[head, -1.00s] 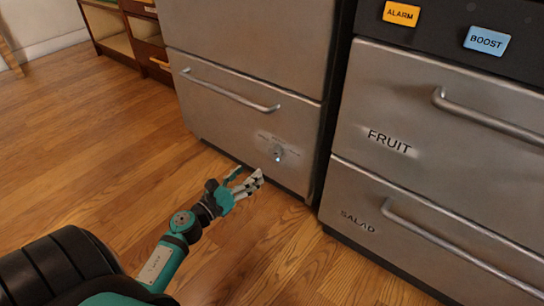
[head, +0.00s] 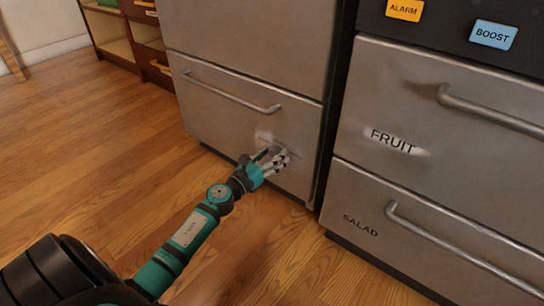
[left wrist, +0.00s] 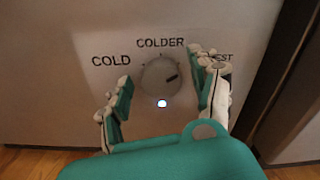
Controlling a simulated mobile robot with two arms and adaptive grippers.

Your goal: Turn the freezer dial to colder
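The freezer dial (left wrist: 158,80) is a round grey knob on the steel front of the lower drawer (head: 225,120). In the left wrist view COLD is printed at its upper left and COLDER above it. A label ending in EST at the right is partly hidden by a finger. The dial's dark mark points right and slightly up. My left gripper (left wrist: 166,98) is open, with one finger on either side of the dial and no clear contact. In the head view my left gripper (head: 273,161) is in front of the dial and mostly hides it. My right gripper is not in view.
A bar handle (head: 230,92) runs across the drawer above the dial. To the right stands a cabinet with FRUIT (head: 393,141) and SALAD (head: 360,225) drawers and ALARM (head: 404,10) and BOOST (head: 493,35) buttons. The wooden floor (head: 100,160) at left is clear.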

